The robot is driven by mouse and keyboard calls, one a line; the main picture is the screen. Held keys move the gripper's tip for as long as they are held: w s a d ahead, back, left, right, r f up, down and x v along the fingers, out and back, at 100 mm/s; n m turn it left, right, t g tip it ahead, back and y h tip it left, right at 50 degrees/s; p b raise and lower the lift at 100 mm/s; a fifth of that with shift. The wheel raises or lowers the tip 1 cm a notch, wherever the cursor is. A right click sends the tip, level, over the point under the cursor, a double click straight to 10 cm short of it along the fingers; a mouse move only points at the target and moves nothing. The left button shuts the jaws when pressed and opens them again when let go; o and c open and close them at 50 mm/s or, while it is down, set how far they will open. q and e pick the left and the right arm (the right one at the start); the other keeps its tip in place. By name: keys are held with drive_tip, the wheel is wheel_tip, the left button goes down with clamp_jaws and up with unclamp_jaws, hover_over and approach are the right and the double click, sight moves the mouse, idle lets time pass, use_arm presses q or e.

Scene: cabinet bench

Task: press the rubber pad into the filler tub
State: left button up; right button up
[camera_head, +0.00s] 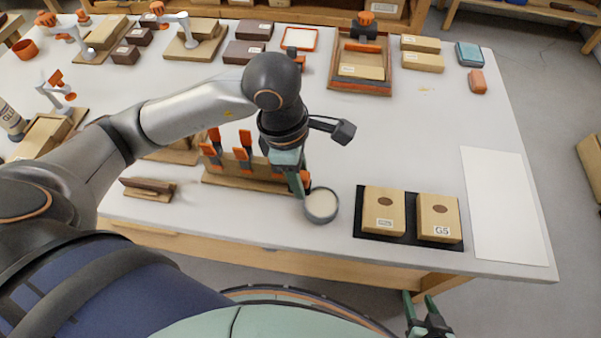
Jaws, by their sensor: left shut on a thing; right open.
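The filler tub (321,206) is a round grey tub with pale cream filler, standing near the front edge of the bench. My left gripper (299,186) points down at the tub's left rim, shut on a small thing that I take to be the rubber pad. That thing is mostly hidden by the fingers; a bit of orange shows beside them. I cannot tell whether it touches the filler. My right gripper (424,310) is open and empty, low in front of the bench edge.
A rack with orange clamps (243,160) stands just left of the tub. Two wooden blocks (384,210) lie on a black mat (410,239) to its right, beside a white sheet (503,205). Other blocks and a tray (360,88) are further back.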

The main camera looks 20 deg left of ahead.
use_arm(q)
clamp_jaws()
drive_tip(key=w+d+f+b, duration=0.2)
drive_tip(key=w+d+f, duration=0.1)
drive_tip(key=w, duration=0.1)
drive_tip(key=b, duration=0.2)
hover_over(324, 203)
drive_tip(key=shift+s+a+f, duration=0.1)
drive_tip(key=shift+a+f, duration=0.05)
drive_tip(key=shift+f, duration=0.85)
drive_tip(key=shift+a+f, duration=0.15)
drive_tip(key=shift+f, duration=0.85)
drive_tip(key=shift+f+b, duration=0.35)
drive_tip(key=shift+f, duration=0.45)
drive_tip(key=shift+f+b, duration=0.1)
drive_tip(key=shift+b, duration=0.25)
drive_tip(key=shift+f+b, duration=0.45)
